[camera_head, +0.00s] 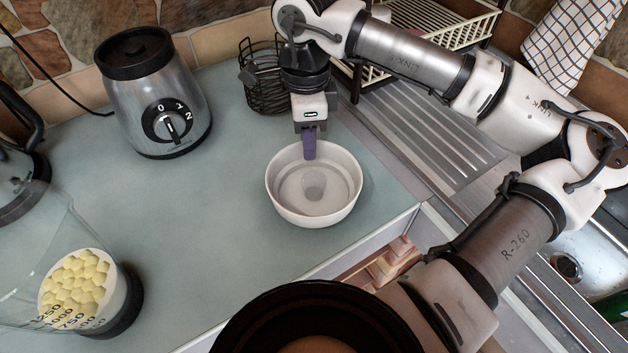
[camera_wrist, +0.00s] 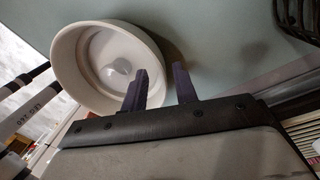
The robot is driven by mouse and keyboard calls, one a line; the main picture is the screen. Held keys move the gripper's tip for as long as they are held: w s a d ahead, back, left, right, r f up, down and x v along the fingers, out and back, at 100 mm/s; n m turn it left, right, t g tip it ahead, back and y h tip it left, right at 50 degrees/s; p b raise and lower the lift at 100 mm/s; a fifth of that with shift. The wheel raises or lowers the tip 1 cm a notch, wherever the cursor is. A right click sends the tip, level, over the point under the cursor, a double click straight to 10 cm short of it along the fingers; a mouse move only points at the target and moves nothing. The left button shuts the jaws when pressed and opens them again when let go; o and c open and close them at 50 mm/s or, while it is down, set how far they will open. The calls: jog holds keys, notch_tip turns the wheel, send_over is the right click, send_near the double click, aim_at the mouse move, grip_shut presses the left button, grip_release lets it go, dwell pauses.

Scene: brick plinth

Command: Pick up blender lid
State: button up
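A white, round, bowl-like piece (camera_head: 343,205) rests on the pale green counter. A small translucent cup-shaped part (camera_head: 313,184) sits at its centre. I cannot tell whether the white piece, the translucent part or both are the blender lid. My gripper (camera_head: 310,155) hangs over the far rim of the white piece. In the wrist view the white piece (camera_wrist: 68,62) is at upper left. My gripper (camera_wrist: 160,69) is open there, with its two dark fingers apart. One finger overlaps the white rim and the other shows outside it. Contact cannot be told.
A silver blender base (camera_head: 160,105) stands at upper left. A clear jar with yellow chunks (camera_head: 75,283) is at lower left. A dark wire basket (camera_head: 262,88) stands just behind the white piece. A dish rack (camera_head: 440,25) and sink (camera_head: 560,262) are to the right.

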jog(key=shift+f, duration=0.85)
jog(key=shift+c, duration=0.3)
grip_shut()
jog(key=shift+r, duration=0.1)
